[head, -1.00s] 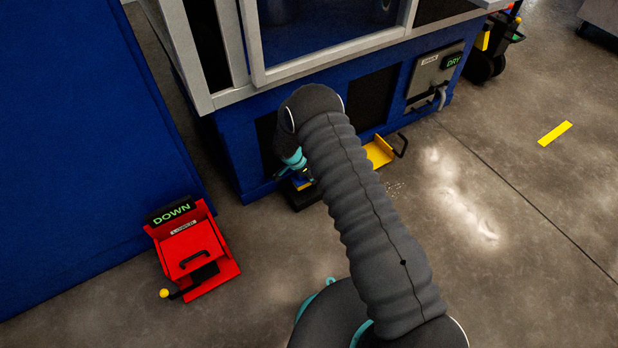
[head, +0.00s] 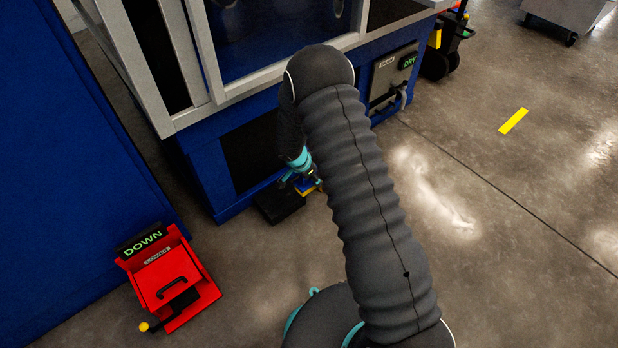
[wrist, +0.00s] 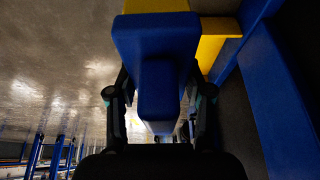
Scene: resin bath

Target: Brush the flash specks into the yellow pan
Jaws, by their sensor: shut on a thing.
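My gripper (head: 313,178) is low in front of the blue machine, partly hidden by my arm. In the wrist view my gripper (wrist: 157,85) is shut on a blue brush (wrist: 157,38), one finger on each side of its handle. The brush (head: 305,188) shows as a small blue and yellow piece just right of a black block (head: 280,203) on the floor. Whether its bristles touch the floor is not visible. A yellow part, apparently the pan (wrist: 212,48), shows beyond the brush in the wrist view. My arm hides the pan in the head view. I cannot make out the flash specks.
The blue machine (head: 205,180) stands behind my gripper, with a grey panel (head: 388,80) marked DRY. A red pedestal (head: 170,285) with a DOWN sign stands at lower left, beside a large blue wall (head: 60,180). The floor on the right (head: 510,260) is clear.

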